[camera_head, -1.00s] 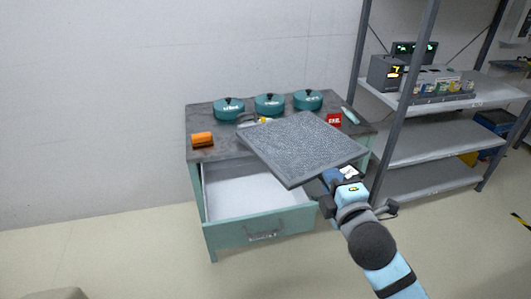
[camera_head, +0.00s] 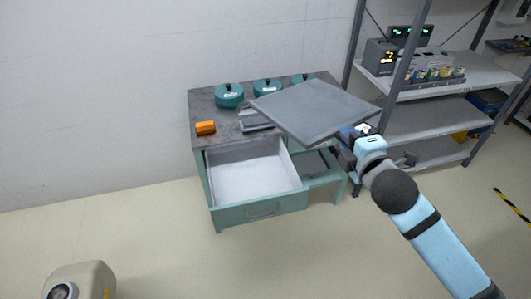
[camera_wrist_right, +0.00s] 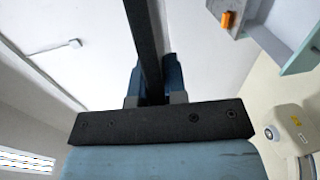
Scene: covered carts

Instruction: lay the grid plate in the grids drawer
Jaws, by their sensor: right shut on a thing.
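The grid plate (camera_head: 315,108) is a grey square slab, held roughly level above the right part of the cart top. My right gripper (camera_head: 352,136) is shut on its near right edge. In the right wrist view the plate (camera_wrist_right: 143,40) shows edge-on as a dark bar between the fingers (camera_wrist_right: 153,85). The teal cart has an open, empty drawer (camera_head: 255,211) with a pale inside, left of and below the plate. A second opening or tray (camera_head: 318,167) shows right of it, partly hidden by the plate and arm. I cannot read any drawer label. My left gripper is out of view.
On the cart top (camera_head: 205,110) stand teal lidded pots (camera_head: 229,95), an orange block (camera_head: 205,128) and grey flat pieces (camera_head: 254,121). A metal shelf rack (camera_head: 425,118) stands close on the right. A beige canister (camera_head: 85,281) stands at front left. Floor before the drawer is clear.

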